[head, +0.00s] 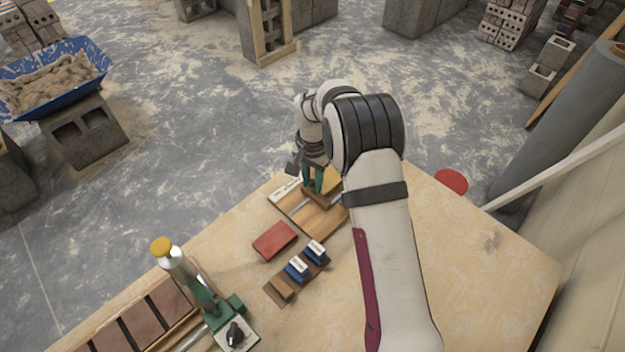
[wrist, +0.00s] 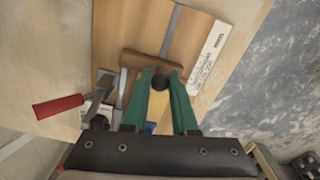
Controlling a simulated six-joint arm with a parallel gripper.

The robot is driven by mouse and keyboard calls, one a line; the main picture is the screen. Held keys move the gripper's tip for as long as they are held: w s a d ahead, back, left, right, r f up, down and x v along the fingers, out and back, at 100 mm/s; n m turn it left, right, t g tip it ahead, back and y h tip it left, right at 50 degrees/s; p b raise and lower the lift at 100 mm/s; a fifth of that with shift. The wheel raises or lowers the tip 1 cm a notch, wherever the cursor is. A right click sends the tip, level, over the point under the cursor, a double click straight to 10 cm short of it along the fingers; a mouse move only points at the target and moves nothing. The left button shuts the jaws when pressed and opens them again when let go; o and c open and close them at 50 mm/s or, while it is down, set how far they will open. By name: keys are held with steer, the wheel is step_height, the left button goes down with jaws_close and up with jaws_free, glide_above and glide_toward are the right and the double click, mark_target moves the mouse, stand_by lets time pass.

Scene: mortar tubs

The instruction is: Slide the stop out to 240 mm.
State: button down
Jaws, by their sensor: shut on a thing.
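The stop (wrist: 143,60) is a brown wooden bar lying across a metal rail (wrist: 173,22) on a wooden board (wrist: 120,25). A dark round knob (wrist: 160,82) sits at the stop's near side in the wrist view. My gripper (wrist: 161,78) has its green fingers shut on this knob, one on each side. A white printed scale strip (wrist: 208,55) lies along the board's right side; its marks are too small to read. In the head view my gripper (head: 314,180) is over the board (head: 297,212), and the stop is partly hidden by the fingers and arm.
A red block (head: 275,240) and a brown rack (head: 277,291) with blue-and-white pieces lie near the board. A green device (head: 235,305) and a yellow-capped bottle (head: 178,262) stand front left. A red-handled tool (wrist: 58,107) lies beside the board. The table's right part is clear.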

stand_by(0.3)
steer(key=s+a, duration=0.3)
stand_by(0.3)
steer(key=c, duration=0.7)
jaws_free()
steer(key=shift+c, duration=0.2)
steer(key=shift+r, duration=0.15)
step_height(320, 180, up, 16)
steer(key=shift+f, duration=0.2)
